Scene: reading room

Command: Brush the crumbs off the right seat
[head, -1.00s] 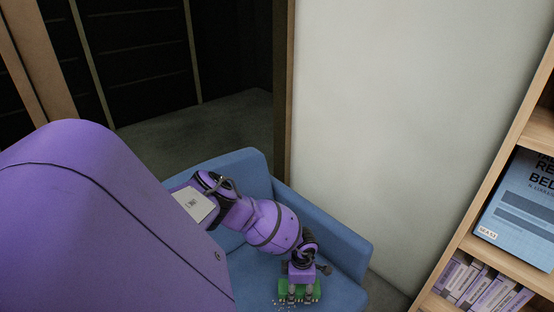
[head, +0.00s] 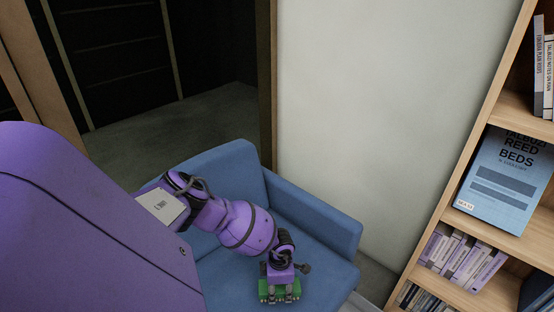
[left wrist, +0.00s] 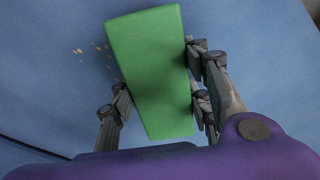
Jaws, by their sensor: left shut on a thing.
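A blue armchair (head: 335,232) stands against the pale wall. My left gripper (head: 280,291) is over its seat (head: 318,262) and is shut on a green block-shaped brush (head: 265,293). In the left wrist view the green brush (left wrist: 150,70) sits between the fingers of my left gripper (left wrist: 160,98), over the blue seat cloth (left wrist: 50,70). Several small pale crumbs (left wrist: 98,48) lie on the cloth to the left of the brush. Whether the brush touches the seat I cannot tell. My right gripper is not in view.
A wooden bookshelf (head: 480,130) with books and a blue poster-like book (head: 505,180) stands at the right. The pale wall (head: 375,110) is behind the chair. A dark doorway (head: 200,60) with floor beyond is at the back left.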

